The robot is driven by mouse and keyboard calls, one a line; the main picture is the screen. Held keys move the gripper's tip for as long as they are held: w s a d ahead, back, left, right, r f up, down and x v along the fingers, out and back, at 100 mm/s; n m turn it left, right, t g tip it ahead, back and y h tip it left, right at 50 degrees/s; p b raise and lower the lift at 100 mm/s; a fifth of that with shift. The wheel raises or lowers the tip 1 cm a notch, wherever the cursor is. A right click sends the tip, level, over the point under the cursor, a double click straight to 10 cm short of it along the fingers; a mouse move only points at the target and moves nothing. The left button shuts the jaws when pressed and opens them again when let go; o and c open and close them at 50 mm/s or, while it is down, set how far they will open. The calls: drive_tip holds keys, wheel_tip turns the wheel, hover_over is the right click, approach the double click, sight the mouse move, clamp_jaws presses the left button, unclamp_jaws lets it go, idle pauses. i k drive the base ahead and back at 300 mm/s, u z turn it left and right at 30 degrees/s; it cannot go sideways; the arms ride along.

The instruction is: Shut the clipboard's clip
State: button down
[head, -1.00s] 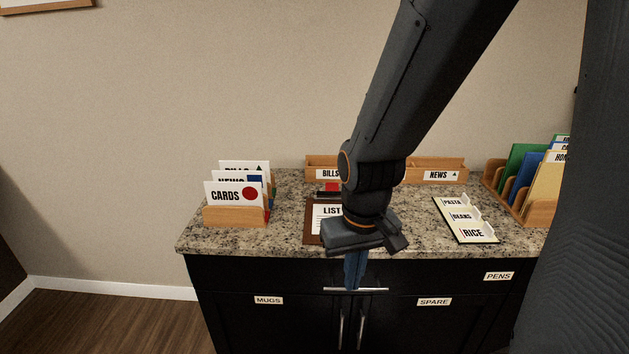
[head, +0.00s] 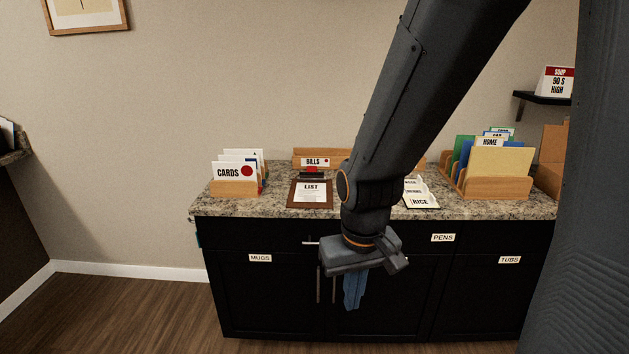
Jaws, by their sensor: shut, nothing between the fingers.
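The clipboard (head: 310,204) lies on the granite counter in the head view, a brown board with a white sheet marked LIST. At its far edge is a dark clip with a red part (head: 311,170); it is small here, and I cannot tell how far it stands open. My gripper (head: 353,300) hangs in front of the cabinet doors, below the counter's front edge and to the right of the clipboard. Its blue fingers are together and hold nothing. It is apart from the clipboard.
A CARDS holder (head: 234,188) stands left of the clipboard, and a BILLS tray (head: 300,156) behind it. Right are the RICE card rack (head: 421,202), partly behind my arm, and a folder sorter (head: 495,187). The counter's front edge (head: 270,212) and black cabinet (head: 265,290) are near my gripper.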

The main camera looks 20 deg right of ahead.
sight(312, 172)
drive_tip(key=u, duration=1.25)
drive_tip(key=i, duration=4.6)
drive_tip(key=z, duration=4.35)
drive_tip(key=i, duration=0.4)
drive_tip(key=u, duration=0.05)
